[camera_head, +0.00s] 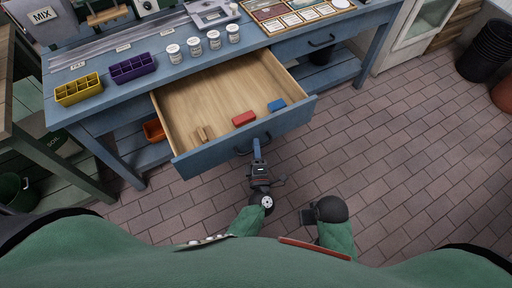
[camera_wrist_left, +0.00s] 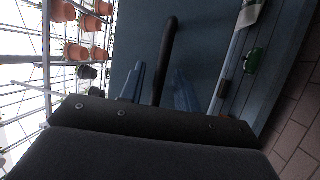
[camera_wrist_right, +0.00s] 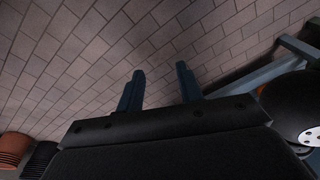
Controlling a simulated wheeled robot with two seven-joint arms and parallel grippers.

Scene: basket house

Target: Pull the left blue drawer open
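The left blue drawer (camera_head: 215,156) stands pulled well out of the blue workbench, its wooden inside showing. Its dark bar handle (camera_head: 241,152) is on the front panel. My left gripper (camera_head: 257,148) is at this handle. In the left wrist view the handle (camera_wrist_left: 168,48) runs between the two fingers of my left gripper (camera_wrist_left: 160,80), which stand apart with gaps beside the bar. My right gripper (camera_wrist_right: 160,78) is open and empty over the brick floor; in the head view it is small, near my body.
A red block (camera_head: 244,119), a blue block (camera_head: 276,105) and small wooden pieces (camera_head: 204,134) lie in the drawer. The closed right drawer (camera_head: 305,45) is beside it. Yellow (camera_head: 79,90) and purple (camera_head: 133,68) trays and white jars stand on the bench.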

